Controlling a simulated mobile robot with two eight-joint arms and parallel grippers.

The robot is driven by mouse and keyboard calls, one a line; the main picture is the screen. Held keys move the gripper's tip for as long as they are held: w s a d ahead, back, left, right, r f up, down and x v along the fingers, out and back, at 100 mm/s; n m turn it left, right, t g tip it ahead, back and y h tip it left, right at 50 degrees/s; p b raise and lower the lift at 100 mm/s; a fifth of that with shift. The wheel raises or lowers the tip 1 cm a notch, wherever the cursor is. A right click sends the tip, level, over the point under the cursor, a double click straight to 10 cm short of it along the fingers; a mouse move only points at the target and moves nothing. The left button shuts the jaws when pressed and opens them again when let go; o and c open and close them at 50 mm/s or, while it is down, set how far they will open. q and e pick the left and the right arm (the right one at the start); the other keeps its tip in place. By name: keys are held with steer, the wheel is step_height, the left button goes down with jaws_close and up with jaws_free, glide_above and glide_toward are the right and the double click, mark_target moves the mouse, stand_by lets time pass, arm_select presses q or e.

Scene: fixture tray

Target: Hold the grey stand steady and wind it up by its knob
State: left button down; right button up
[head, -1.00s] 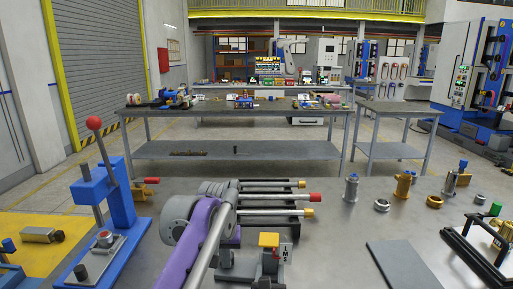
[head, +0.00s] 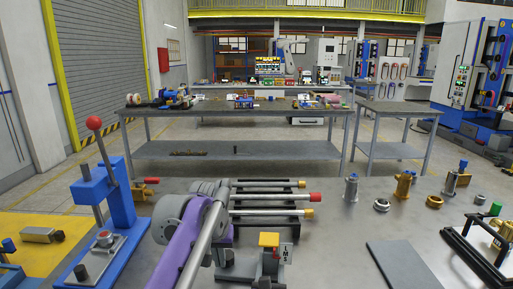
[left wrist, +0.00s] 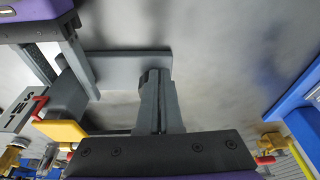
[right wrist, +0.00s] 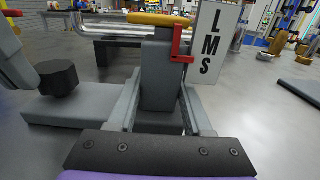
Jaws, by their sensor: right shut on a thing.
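The grey stand (head: 238,271) is on the metal bench in the head view. It has a flat base, a grey post (right wrist: 158,75), a yellow top (head: 268,240), a red clip (right wrist: 180,48) and a white plate marked LMS (right wrist: 211,42). My right gripper (right wrist: 162,105) is shut on the post, one finger on each side. The black knob (right wrist: 58,74) stands at the base's left part in the right wrist view. My left gripper (left wrist: 156,80) points down at that end, its fingers close together. It is right beside the knob; whether it grips it is unclear.
A blue press with a red-balled lever (head: 118,195) stands at the left. A rack of rods (head: 270,197) lies behind the stand. A flat grey plate (head: 403,266) and a black frame (head: 480,255) are at the right. Several metal fittings stand at the back right.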

arm_select(q)
steer(key=shift+s, duration=0.1)
steer(key=shift+s+a, duration=0.15)
steer(key=shift+s, duration=0.1)
steer(key=w+v, duration=0.1)
steer(key=v, duration=0.5)
steer(key=shift+w, duration=0.2)
steer(key=shift+r, duration=0.15)
steer(key=shift+w+d+f, duration=0.1)
steer(key=shift+d+f, duration=0.4)
steer(key=shift+f, duration=0.5)
steer(key=shift+d+f, duration=0.55)
steer(key=shift+f, duration=0.5)
steer(key=shift+w+d+f, duration=0.1)
steer(key=shift+d+f, duration=0.4)
steer(key=shift+f, duration=0.5)
steer(key=shift+w+a, duration=0.1)
steer(key=shift+w, duration=0.1)
steer(key=shift+a, duration=0.35)
steer(key=shift+s+a, duration=0.15)
steer(key=shift+a, duration=0.2)
